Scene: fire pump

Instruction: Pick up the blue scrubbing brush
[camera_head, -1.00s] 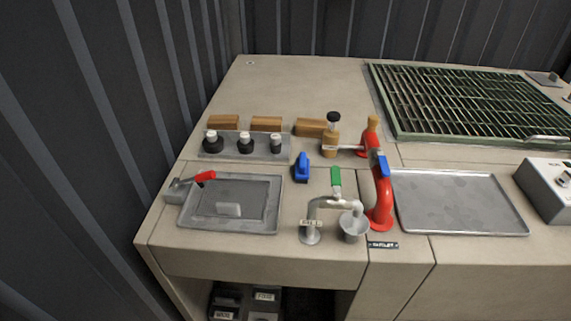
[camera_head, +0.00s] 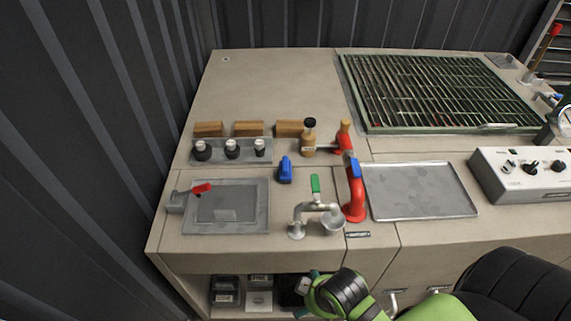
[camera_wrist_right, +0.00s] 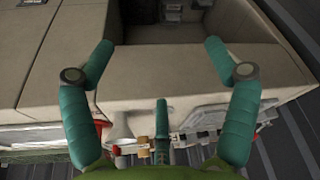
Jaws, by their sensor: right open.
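The blue scrubbing brush (camera_head: 285,170) lies on the beige counter (camera_head: 262,85), between the grey tray with the bottles and the small faucet. Nothing touches it. My right arm comes in from the lower right of the head view, and its gripper (camera_head: 303,287) is low in front of the counter's front face, below and nearer than the brush. I cannot make out the brush clearly in that view. My left gripper is not in view.
A small faucet with a green handle (camera_head: 315,185) and a red pipe (camera_head: 354,195) stand right of the brush. A shallow basin (camera_head: 252,222) with a red lever is left of it. Bottles, wooden blocks (camera_head: 249,129) and a green grate (camera_head: 430,126) lie behind. An open shelf is below.

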